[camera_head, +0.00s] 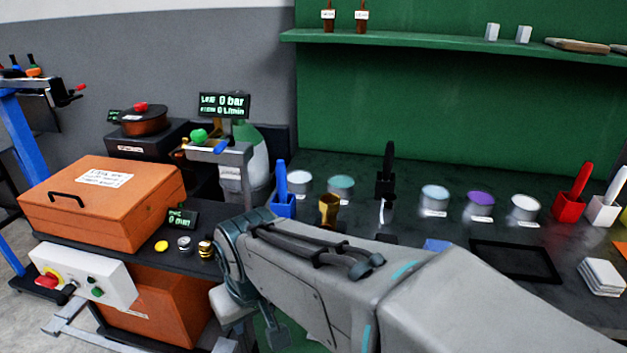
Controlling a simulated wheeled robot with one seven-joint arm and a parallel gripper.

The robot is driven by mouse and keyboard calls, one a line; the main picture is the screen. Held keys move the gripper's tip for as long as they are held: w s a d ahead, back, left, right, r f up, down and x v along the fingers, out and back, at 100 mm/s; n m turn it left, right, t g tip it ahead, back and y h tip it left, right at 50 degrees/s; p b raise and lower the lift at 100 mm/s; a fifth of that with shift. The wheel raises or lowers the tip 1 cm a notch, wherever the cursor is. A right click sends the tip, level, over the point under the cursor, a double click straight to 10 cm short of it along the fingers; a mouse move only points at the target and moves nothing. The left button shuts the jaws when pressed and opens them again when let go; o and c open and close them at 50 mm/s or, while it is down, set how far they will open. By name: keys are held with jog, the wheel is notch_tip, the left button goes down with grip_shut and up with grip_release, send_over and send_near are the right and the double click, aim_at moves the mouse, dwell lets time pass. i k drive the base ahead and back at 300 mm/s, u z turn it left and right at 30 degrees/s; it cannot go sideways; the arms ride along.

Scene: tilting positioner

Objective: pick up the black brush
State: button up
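The black brush (388,158) stands upright, handle up, in a small black holder (385,188) on the dark bench, right of the picture's middle. Its bristles are hidden. A small pale, shiny object (385,213) shows just below the holder; I cannot tell what it is. My grey arm reaches in from the lower right, in front of the bench, and bends down at a joint left of the brush. My gripper cannot be made out. Nothing is seen touching the brush.
A blue brush (281,180), red brush (578,178) and white brush (617,183) stand in matching holders. Several paint pots, including a purple one (480,205), line the bench. A black frame (515,262) lies in front. A green shelf (450,42) hangs above; an orange case (100,205) is left.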

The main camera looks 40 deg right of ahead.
aim_at(389, 153)
jog(key=z, duration=1.35)
jog(key=i, duration=0.4)
jog(key=z, duration=0.8)
